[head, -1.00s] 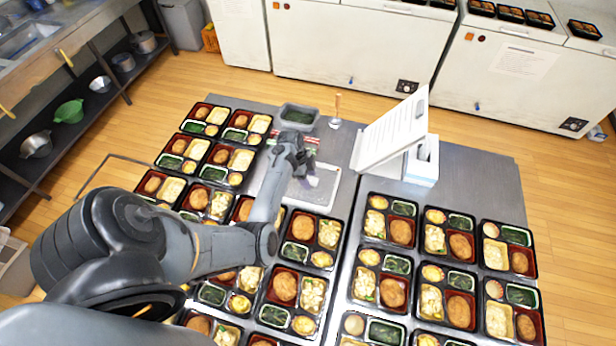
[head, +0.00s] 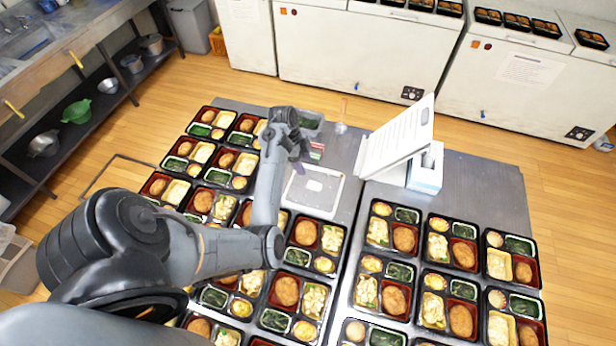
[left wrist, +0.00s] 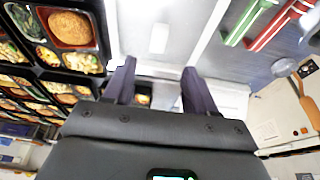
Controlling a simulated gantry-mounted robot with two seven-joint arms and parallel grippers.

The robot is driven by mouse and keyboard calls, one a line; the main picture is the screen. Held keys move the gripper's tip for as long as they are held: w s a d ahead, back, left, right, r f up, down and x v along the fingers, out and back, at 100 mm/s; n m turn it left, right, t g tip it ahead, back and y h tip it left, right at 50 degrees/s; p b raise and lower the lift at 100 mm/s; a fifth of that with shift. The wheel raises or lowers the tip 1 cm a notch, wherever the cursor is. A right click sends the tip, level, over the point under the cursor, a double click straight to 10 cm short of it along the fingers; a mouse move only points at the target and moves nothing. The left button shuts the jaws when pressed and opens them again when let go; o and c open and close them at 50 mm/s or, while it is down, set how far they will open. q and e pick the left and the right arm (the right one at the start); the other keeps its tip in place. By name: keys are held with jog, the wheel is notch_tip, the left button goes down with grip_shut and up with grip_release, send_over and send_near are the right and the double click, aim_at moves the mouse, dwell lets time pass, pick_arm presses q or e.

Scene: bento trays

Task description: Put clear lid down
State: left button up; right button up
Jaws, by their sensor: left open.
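The pale rim and flat face of the lid (left wrist: 143,28) show beyond the fingers there. My right gripper is not in view.
Filled bento trays (head: 305,237) cover the table to the left, front and right. A white sheet on a stand (head: 397,137) and a tissue box (head: 427,172) are right of the lid. Table at back right is bare.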

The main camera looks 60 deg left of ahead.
pick_arm(q)
jog(key=s+d+r+n, duration=0.1)
jog(key=s+d, duration=0.3)
jog(key=d, duration=0.7)
jog(key=s+d+r+n+y, duration=0.1)
jog(key=s+d, duration=0.4)
jog(key=d, duration=0.6)
jog(key=s+d+r+n+t+y, duration=0.1)
jog(key=s+d+r+n, duration=0.2)
jog(key=d, duration=0.8)
jog(key=shift+s+d+n, duration=0.15)
jog(key=shift+s+n, duration=0.75)
notch_tip(320, 180, up, 12)
jog(key=p, duration=1.2)
